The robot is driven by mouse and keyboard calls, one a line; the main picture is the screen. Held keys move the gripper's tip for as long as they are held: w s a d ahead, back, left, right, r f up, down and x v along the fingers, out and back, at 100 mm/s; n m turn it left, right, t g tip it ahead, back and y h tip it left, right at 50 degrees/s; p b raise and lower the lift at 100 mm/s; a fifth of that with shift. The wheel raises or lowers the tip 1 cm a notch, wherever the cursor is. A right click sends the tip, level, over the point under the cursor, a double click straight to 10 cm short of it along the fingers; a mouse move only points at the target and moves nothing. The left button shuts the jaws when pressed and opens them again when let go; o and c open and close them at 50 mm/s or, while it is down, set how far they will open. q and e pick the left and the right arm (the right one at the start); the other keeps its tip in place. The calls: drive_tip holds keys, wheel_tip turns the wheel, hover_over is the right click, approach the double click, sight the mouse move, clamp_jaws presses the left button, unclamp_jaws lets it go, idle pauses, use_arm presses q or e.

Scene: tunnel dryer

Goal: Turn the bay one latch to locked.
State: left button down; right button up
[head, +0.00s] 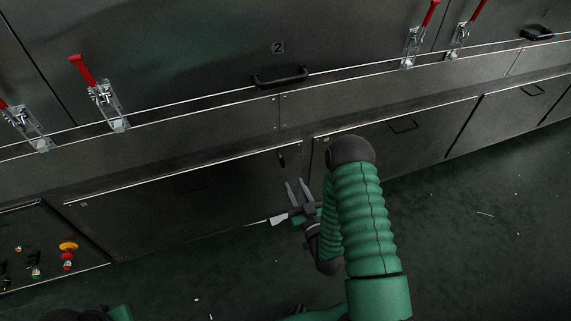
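A small dark latch (281,160) sits near the upper right corner of a low dark panel (190,190). Its lock position is too small to read, and I cannot read a bay number beside it. My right gripper (295,183) is just below and slightly right of this latch, with its two fingers pointing up toward the panel. The fingers are apart with nothing visible between them, and they appear clear of the latch. My green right arm hides part of the neighbouring panel. My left gripper is not visible; only a bit of green arm shows at the bottom left.
Above are a door with a number 2 plate (278,47), a black handle (280,77), and several red-handled toggle clamps (107,101). A control panel with a red and yellow button (68,255) is at lower left. The dark green floor (480,220) is open, with small pale scraps.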

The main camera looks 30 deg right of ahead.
drive_tip(key=b+x, duration=0.2)
drive_tip(key=x, duration=0.7)
drive_tip(key=shift+w+b, duration=0.3)
drive_tip(key=shift+b, duration=0.05)
drive_tip(key=shift+d, duration=0.1)
drive_tip(key=shift+c, duration=0.3)
clamp_jaws()
